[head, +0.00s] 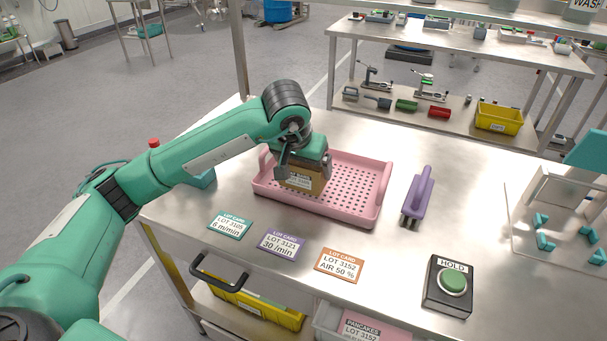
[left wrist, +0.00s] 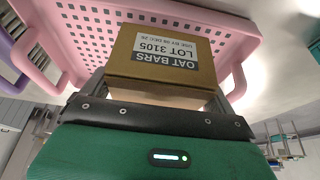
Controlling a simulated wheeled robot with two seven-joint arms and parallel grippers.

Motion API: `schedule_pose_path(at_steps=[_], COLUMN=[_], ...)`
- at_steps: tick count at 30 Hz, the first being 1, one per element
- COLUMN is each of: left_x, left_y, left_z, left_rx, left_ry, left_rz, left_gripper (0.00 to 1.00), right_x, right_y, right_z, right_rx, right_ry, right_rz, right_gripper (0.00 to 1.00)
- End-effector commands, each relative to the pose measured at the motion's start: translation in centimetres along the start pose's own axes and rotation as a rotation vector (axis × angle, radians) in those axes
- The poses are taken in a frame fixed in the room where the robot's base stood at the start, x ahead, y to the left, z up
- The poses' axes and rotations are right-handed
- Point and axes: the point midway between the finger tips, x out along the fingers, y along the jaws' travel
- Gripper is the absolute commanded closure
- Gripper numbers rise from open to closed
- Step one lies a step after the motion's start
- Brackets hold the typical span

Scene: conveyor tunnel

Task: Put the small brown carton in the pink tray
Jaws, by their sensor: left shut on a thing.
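The small brown carton (head: 301,182) with a white label is in my left gripper (head: 302,172), over the left part of the pink tray (head: 350,212). In the left wrist view the carton (left wrist: 160,62) sits between the fingers, its label reading OAT BARS LOT 3105. The pink tray (left wrist: 245,42) with its perforated floor shows behind it. My left gripper is shut on the carton. The carton's underside is hidden, so I cannot tell whether it touches the tray floor. My right gripper is not in view.
A purple brush (head: 418,194) lies right of the tray. Several lot cards, including an orange one (head: 339,265), lie in front. A HOLD button box (head: 449,285) stands near the front edge. A clear panel with teal pieces (head: 545,240) is at the right.

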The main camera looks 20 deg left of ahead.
Motion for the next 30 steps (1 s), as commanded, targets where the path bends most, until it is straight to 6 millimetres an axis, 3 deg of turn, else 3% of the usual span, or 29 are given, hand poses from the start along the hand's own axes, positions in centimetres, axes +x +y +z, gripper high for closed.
schedule_pose_path(at_steps=[6,16,22,23,24,30], left_x=[2.6,2.9,3.0,3.0,3.0,3.0], left_y=[0.0,0.0,0.0,0.0,0.0,0.0], left_z=[1.1,1.2,1.2,1.3,1.3,1.3], left_rx=[-0.001,0.000,0.000,0.000,0.000,0.000], left_ry=[-0.002,0.000,0.000,-0.001,-0.001,-0.001], left_rz=[0.000,-0.001,-0.001,-0.001,-0.001,-0.001], left_gripper=[0.50,0.50,0.50,0.07,0.00,0.00], right_x=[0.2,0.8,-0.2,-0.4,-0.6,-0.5], right_y=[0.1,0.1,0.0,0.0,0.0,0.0], right_z=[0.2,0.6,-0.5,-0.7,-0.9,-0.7], right_rx=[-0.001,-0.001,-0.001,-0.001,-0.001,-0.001], right_ry=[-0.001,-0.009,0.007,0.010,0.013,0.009], right_rz=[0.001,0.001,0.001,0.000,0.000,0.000], right_gripper=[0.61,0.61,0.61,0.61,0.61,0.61])
